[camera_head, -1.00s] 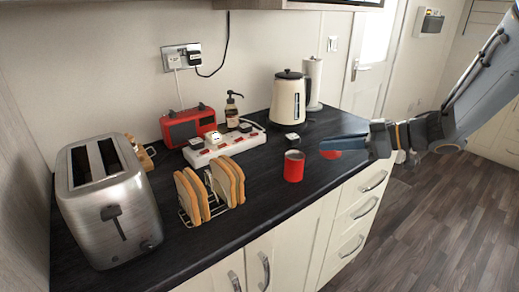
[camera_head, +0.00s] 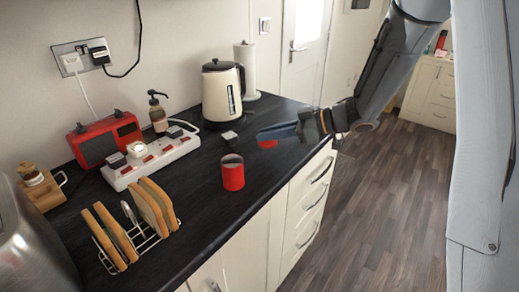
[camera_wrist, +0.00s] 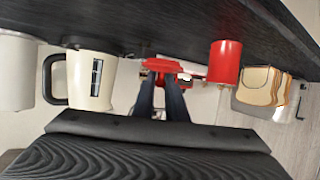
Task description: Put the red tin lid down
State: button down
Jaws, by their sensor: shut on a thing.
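The red tin lid (camera_head: 268,144) is in my gripper (camera_head: 272,134), which is shut on it. In the head view only a small red part shows below the blue-grey fingers. In the wrist view, which is upside down, red shows at the fingertips (camera_wrist: 160,66). The open red tin (camera_head: 233,174) stands upright on the dark worktop (camera_head: 205,205), left of the lid and nearer the front edge; it also shows in the wrist view (camera_wrist: 225,62). The lid is apart from the tin, low over the worktop. I cannot tell whether it touches the surface.
A cream kettle (camera_head: 222,92) and a paper roll (camera_head: 246,68) stand behind. A small dark-topped block (camera_head: 229,138) lies left of the fingers. A socket strip (camera_head: 150,163), red radio (camera_head: 105,138), soap bottle (camera_head: 158,116) and toast rack (camera_head: 135,238) are farther left.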

aim_at(268, 161)
jog(key=shift+f+p, duration=0.35)
jog(key=shift+f, duration=2.55)
jog(key=shift+f, duration=0.15)
jog(key=c, duration=1.8)
grip_release()
jog(key=shift+o, duration=0.2)
